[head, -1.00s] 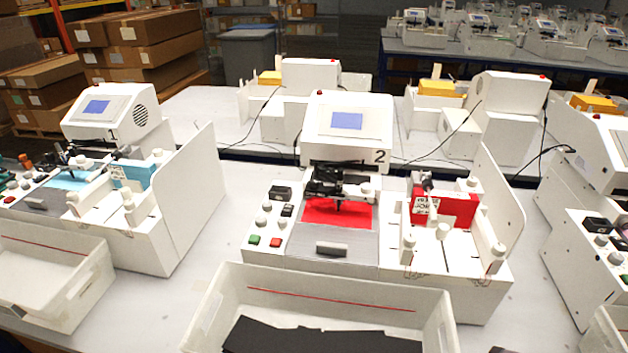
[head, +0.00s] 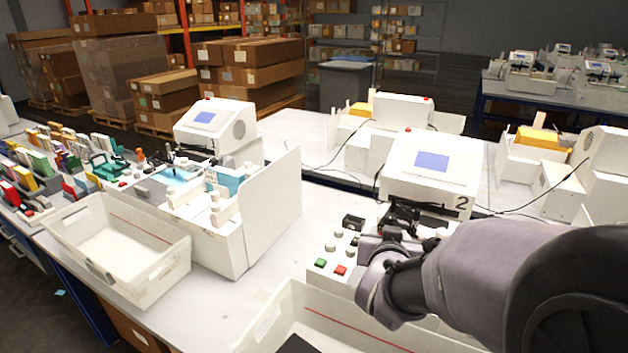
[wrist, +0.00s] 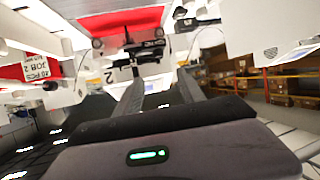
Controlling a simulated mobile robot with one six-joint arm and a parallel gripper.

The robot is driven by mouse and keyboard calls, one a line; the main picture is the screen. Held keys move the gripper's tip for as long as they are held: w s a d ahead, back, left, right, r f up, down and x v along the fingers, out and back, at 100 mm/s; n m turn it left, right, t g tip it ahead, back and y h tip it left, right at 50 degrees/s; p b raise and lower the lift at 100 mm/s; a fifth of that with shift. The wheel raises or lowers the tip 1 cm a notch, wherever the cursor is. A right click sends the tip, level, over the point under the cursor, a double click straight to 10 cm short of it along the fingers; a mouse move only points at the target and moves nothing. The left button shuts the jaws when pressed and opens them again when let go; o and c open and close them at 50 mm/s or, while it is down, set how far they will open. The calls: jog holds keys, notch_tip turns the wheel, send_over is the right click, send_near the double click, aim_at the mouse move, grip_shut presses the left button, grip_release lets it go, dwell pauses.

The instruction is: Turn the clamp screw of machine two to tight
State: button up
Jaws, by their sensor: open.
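Machine two (head: 430,170) is a white plotter with a blue screen and a "2" on its front, right of centre in the head view. Its black pen carriage (head: 412,215) shows just above my arm. The wrist view shows the carriage (wrist: 130,47) tilted, against the red sheet (wrist: 125,20). I cannot pick out the clamp screw for certain among the small dark parts. My gripper (wrist: 160,88) is open and empty, its two fingers pointing toward the carriage with a gap in between. In the head view my arm hides most of the machine's bed and right side.
Machine one (head: 215,125) stands to the left with a tall white side panel (head: 272,205). A white bin (head: 120,250) lies in front of it, another (head: 285,315) before machine two. Green and red buttons (head: 330,267) sit left of my wrist. Bare table shows between the machines.

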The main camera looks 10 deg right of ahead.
aim_at(389, 218)
jog(key=b+x, duration=0.3)
jog(key=x, duration=1.3)
jog(key=shift+w+d+f+b, duration=0.1)
jog(key=shift+d+f+b, duration=0.05)
jog(key=shift+d+b, duration=0.15)
jog(key=shift+a, duration=0.1)
grip_shut()
